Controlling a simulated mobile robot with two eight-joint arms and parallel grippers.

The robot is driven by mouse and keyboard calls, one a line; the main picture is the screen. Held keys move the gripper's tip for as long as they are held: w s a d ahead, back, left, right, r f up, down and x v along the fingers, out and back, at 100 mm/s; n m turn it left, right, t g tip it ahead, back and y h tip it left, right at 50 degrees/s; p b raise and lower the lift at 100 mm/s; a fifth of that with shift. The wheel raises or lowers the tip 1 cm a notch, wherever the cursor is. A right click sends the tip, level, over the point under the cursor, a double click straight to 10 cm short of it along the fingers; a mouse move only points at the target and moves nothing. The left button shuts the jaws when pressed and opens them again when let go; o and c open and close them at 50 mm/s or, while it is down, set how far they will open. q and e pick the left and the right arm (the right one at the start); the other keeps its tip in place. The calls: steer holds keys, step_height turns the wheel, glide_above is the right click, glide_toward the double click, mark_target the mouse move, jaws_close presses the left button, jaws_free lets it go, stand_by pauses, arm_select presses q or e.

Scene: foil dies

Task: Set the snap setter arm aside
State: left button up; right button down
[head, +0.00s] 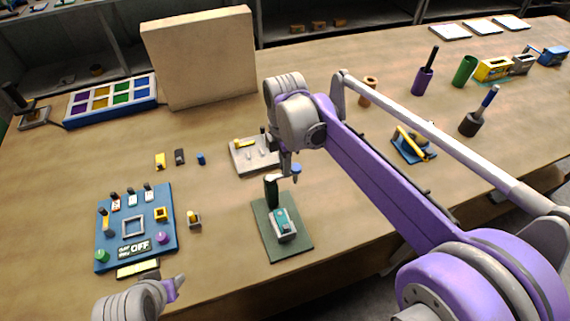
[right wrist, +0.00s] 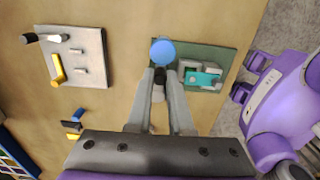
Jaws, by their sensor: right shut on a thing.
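The snap setter base is a dark green plate (head: 300,241) with a teal and grey block (head: 283,224) and a dark post (head: 271,190). The plate also shows in the right wrist view (right wrist: 222,54). The setter arm's blue ball knob (head: 296,169) sits just beyond my right fingertips, and shows large in the right wrist view (right wrist: 162,52). My right gripper (head: 288,174) is shut on the setter arm, low above the post. I cannot tell whether the arm still touches the post. My left gripper (head: 176,288) is at the front edge, its opening unclear.
A light grey tray (head: 240,158) with a yellow-handled tool lies behind the setter. A blue control panel (head: 110,239) reading OFF lies left, with a small block (head: 194,219) beside it. A blue stand (head: 414,150) is to the right. Table between them is bare.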

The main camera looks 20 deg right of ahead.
steer(key=c, duration=0.8)
jaws_free()
steer(key=shift+r, duration=0.1)
step_height(320, 180, up, 11)
steer(key=shift+f+p, duration=0.15)
steer(key=shift+p, duration=0.25)
steer(key=s+d+f+m+t, duration=0.1)
steer(key=s+f+m+t, duration=0.1)
steer(key=s+f+m, duration=0.3)
steer(key=s+d+f+m+t, duration=0.1)
steer(key=s+f+m, duration=0.5)
steer(key=m, duration=0.1)
steer(key=s+f+m+t, duration=0.2)
steer(key=s+f+m, duration=0.4)
steer(key=shift+s+d+f+m+t, duration=0.1)
steer(key=shift+d+f+m+t, duration=0.1)
steer(key=shift+d+m+t, duration=0.15)
